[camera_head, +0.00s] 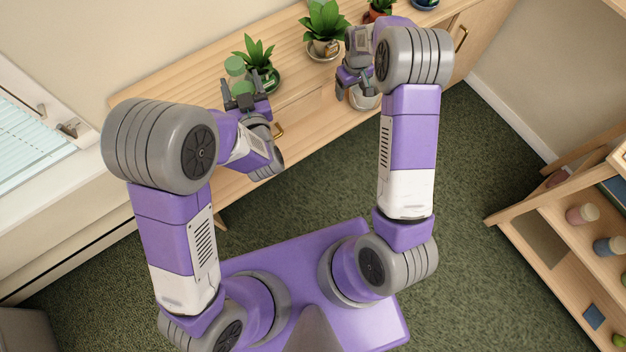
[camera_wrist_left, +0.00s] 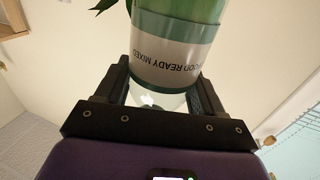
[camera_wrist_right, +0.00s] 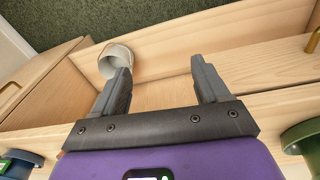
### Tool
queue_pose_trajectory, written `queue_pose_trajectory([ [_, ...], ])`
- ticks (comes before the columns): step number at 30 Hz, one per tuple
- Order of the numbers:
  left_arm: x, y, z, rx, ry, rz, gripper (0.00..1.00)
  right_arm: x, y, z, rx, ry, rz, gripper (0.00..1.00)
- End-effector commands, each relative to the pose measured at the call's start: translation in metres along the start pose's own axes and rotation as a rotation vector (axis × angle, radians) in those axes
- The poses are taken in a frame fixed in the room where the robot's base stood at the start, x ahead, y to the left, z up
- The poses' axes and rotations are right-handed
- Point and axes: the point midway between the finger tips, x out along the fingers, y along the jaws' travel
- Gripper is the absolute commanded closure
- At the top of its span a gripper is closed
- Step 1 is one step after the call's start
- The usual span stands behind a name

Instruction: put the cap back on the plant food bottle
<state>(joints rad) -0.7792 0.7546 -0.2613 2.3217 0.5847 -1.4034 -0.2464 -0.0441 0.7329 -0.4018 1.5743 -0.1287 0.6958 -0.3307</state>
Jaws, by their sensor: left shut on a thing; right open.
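The plant food bottle (camera_head: 235,67) is a pale green bottle at the left part of the wooden cabinet. In the left wrist view its green and white label (camera_wrist_left: 172,50) shows the words "READY MIXED". My left gripper (camera_head: 243,100) is shut on the bottle, with one finger on each side of its clear part. The bottle's far end is out of the left wrist view. My right gripper (camera_wrist_right: 163,85) is open and empty above an open drawer (camera_wrist_right: 155,92). A pale hollow round thing (camera_wrist_right: 115,62) lies tilted in the drawer, beside the left finger; I cannot tell whether it is the cap.
On the cabinet top (camera_head: 190,85) stand a plant in a green pot (camera_head: 268,80), a plant in a white pot (camera_head: 325,47) and a blue pot (camera_head: 425,3). A wooden shelf (camera_head: 560,235) stands at the right. Green carpet (camera_head: 470,150) lies clear between.

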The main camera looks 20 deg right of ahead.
Motion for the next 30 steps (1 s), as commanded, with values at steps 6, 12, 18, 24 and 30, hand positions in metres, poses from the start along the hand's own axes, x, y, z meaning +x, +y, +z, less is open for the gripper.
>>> queue_pose_trajectory([
  [6, 0.000, 0.000, -0.001, -0.001, 0.002, 0.000, 1.00, 0.089, -0.071, 0.068, 0.107, -0.006, -0.128, 0.26],
  [12, 0.000, 0.000, -0.001, -0.001, 0.002, 0.000, 1.00, 0.129, -0.157, 0.137, 0.228, -0.022, -0.255, 0.26],
  [18, 0.000, 0.000, -0.001, -0.001, 0.002, 0.000, 1.00, 0.132, -0.221, 0.198, 0.343, -0.047, -0.345, 0.26],
  [24, 0.000, 0.000, -0.001, -0.001, 0.002, 0.000, 1.00, 0.125, -0.249, 0.228, 0.406, -0.059, -0.385, 0.26],
  [30, 0.000, 0.000, -0.001, -0.001, 0.002, 0.000, 1.00, 0.123, -0.254, 0.233, 0.417, -0.059, -0.392, 0.26],
])
